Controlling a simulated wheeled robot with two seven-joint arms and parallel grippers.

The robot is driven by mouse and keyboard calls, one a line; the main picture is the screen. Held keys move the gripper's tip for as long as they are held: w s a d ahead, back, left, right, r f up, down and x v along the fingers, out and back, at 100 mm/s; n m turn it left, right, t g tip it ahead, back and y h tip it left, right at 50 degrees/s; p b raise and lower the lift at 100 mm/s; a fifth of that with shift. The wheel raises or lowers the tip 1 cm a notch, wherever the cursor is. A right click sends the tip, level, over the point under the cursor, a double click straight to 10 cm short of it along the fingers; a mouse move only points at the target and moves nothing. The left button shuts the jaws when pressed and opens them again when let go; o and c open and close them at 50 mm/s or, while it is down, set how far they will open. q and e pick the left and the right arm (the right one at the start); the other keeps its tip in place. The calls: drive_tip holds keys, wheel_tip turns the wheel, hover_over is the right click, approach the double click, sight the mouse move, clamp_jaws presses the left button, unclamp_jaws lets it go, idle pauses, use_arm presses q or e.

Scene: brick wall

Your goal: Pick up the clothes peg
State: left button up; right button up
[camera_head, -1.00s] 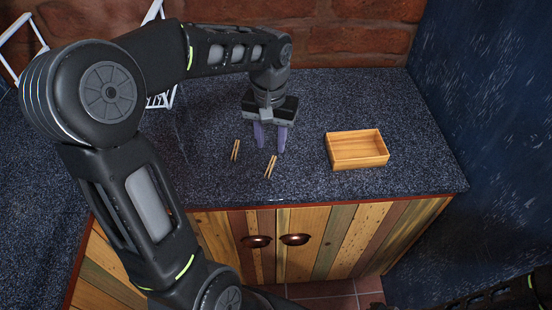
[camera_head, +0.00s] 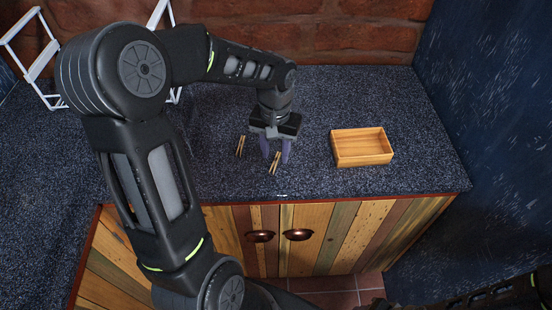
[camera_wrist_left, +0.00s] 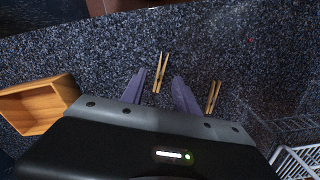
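Two wooden clothes pegs lie on the dark speckled counter. The right-hand peg (camera_head: 274,163) is close to the fingertips of my left gripper (camera_head: 276,157). The other peg (camera_head: 240,146) lies a little to the left. My left gripper points down with its two purple fingers apart and nothing held. In the left wrist view, one peg (camera_wrist_left: 161,72) lies ahead of the gap between the open fingers (camera_wrist_left: 159,80), and the second peg (camera_wrist_left: 213,97) lies outside the right finger. My right gripper is not visible; only part of that arm shows at the lower right.
An empty wooden box (camera_head: 362,160) stands on the counter to the right, and it also shows in the left wrist view (camera_wrist_left: 36,125). A white wire rack (camera_head: 45,65) is at the back left. The brick wall (camera_head: 340,38) borders the counter behind. Clear counter lies between gripper and box.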

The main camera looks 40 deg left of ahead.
sight(275, 163)
use_arm(q)
wheel_tip(275, 163, down, 2)
drive_tip(key=shift+f, duration=0.1)
drive_tip(key=shift+c, duration=0.5)
clamp_jaws()
idle(0.5)
